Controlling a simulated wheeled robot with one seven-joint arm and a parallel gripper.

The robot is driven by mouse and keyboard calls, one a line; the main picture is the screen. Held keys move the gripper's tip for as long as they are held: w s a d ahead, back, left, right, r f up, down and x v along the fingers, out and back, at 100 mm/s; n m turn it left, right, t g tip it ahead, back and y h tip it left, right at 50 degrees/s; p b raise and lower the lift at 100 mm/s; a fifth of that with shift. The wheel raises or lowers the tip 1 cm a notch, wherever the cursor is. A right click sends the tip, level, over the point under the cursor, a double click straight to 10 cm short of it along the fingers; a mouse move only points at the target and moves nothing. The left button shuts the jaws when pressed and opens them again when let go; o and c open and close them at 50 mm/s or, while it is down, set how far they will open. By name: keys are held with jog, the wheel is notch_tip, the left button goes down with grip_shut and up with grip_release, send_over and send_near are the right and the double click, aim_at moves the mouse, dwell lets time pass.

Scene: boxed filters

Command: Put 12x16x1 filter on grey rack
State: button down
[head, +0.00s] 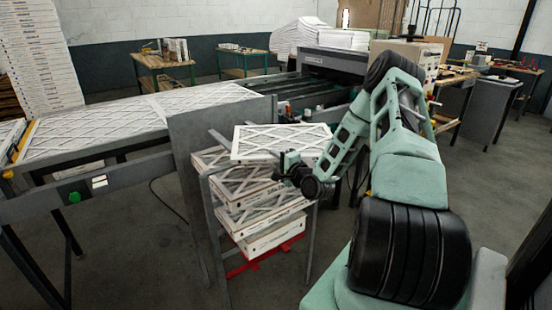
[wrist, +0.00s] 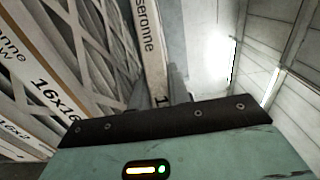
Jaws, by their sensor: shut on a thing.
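A white-framed filter with a criss-cross face (head: 281,139) is in my gripper (head: 287,163), which is shut on its near edge. In the head view it is over the top of a filter stack; I cannot tell whether it touches. In the wrist view, the held filter's white edge (wrist: 148,40) reads "seronne", its size print mostly hidden behind my gripper (wrist: 158,88). A grey metal rack (head: 211,205) holds the stack of several filters (head: 262,215). Stacked edges in the wrist view (wrist: 50,85) show "16x16", cut off.
A grey upright panel (head: 222,120) stands left of the rack. Beyond it a conveyor carries filters (head: 120,125). A red base part (head: 262,258) lies low at the rack. A tall pile of filters (head: 38,55) is at far left. Floor in front is clear.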

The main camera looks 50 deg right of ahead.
jog(key=shift+f, duration=0.1)
jog(key=shift+f, duration=0.1)
jog(key=c, duration=1.3)
grip_release()
